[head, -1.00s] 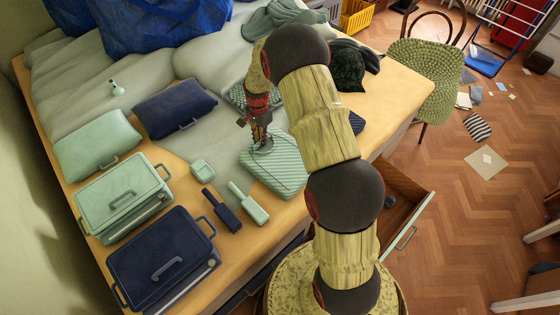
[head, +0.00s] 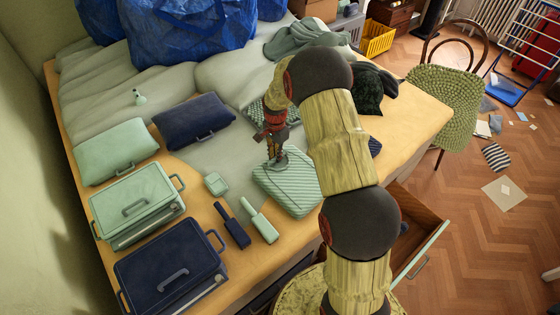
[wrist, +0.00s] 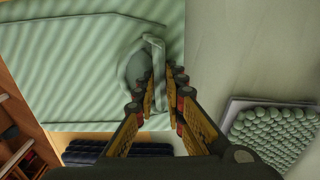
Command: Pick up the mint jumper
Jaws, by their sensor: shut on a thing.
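The mint jumper (head: 295,188) is a folded, ribbed pale-green piece lying flat on the bed-like surface, near its wooden front edge. In the wrist view the jumper (wrist: 70,65) fills the upper left, with a raised loop or fold at its near part. My gripper (head: 278,161) reaches down from above onto the jumper's back part. In the wrist view my gripper's fingertips (wrist: 165,75) are closed on that raised fold. The jumper still appears to rest on the surface. Part of the fold is hidden behind the fingers.
A bobbly mint knit (wrist: 272,130) lies beside the jumper; a navy ribbed piece (wrist: 115,150) is also close. Mint and navy brushes (head: 258,220), cases (head: 137,205) and pouches (head: 117,159) lie left. Blue bags (head: 190,30) stand behind. An open drawer (head: 415,235) juts out at front right.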

